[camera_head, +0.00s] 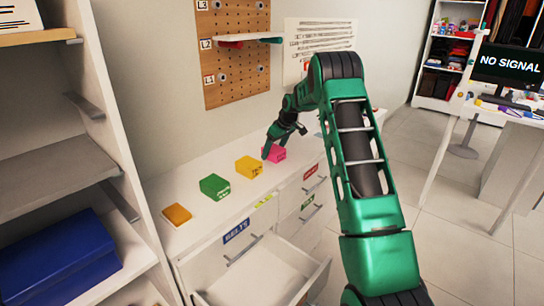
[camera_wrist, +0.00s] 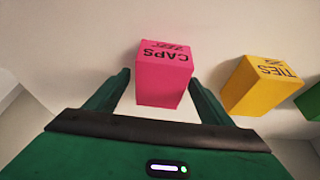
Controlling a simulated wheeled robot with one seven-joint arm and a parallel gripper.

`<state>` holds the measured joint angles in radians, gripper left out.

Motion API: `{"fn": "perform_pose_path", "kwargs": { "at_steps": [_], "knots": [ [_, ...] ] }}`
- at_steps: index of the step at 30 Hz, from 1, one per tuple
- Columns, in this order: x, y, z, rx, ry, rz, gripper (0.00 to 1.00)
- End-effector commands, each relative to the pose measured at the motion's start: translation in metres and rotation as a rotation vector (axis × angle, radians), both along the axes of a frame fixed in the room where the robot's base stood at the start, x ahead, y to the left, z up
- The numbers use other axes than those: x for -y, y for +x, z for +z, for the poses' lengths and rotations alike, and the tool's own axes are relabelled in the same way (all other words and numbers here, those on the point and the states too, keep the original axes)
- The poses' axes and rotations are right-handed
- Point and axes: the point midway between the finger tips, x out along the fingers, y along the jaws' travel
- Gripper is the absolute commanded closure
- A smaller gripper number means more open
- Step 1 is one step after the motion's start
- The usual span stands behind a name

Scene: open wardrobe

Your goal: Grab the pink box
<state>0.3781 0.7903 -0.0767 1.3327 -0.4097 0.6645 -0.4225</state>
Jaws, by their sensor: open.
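The pink box (camera_head: 276,154) stands on the white cabinet top, at the right end of a row of boxes in the head view. In the wrist view the pink box (camera_wrist: 164,73) is upright with "CAPS" printed on it. My gripper (camera_head: 273,148) reaches down at it. In the wrist view my gripper (camera_wrist: 160,85) is open, with one finger on each side of the pink box. A narrow gap shows beside each finger. Whether either finger touches it lower down I cannot tell.
A yellow box (camera_head: 249,167) marked "TIES", a green box (camera_head: 215,186) and an orange box (camera_head: 177,214) stand left of the pink one. A drawer (camera_head: 262,276) hangs open below. A pegboard (camera_head: 232,50) with a small shelf is on the wall behind.

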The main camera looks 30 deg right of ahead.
Motion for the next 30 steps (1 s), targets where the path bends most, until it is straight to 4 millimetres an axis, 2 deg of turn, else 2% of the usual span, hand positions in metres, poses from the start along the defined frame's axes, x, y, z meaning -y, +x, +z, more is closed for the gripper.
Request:
{"fn": "perform_pose_path", "kwargs": {
  "at_steps": [2, 6, 8, 20, 26, 30],
  "knots": [
    [0.0, 0.0, 0.0, 0.0, 0.0, 0.0, 0.25],
    [0.0, 0.0, 0.0, 0.0, 0.0, 0.0, 0.58],
    [0.0, 0.0, 0.0, 0.0, 0.0, 0.0, 0.72],
    [0.0, 0.0, 0.005, 0.001, -0.001, 0.001, 0.72],
    [0.0, 0.001, 0.027, 0.004, -0.001, 0.0, 0.72],
    [-0.002, 0.001, 0.051, 0.004, -0.002, 0.001, 0.72]
  ]
}}
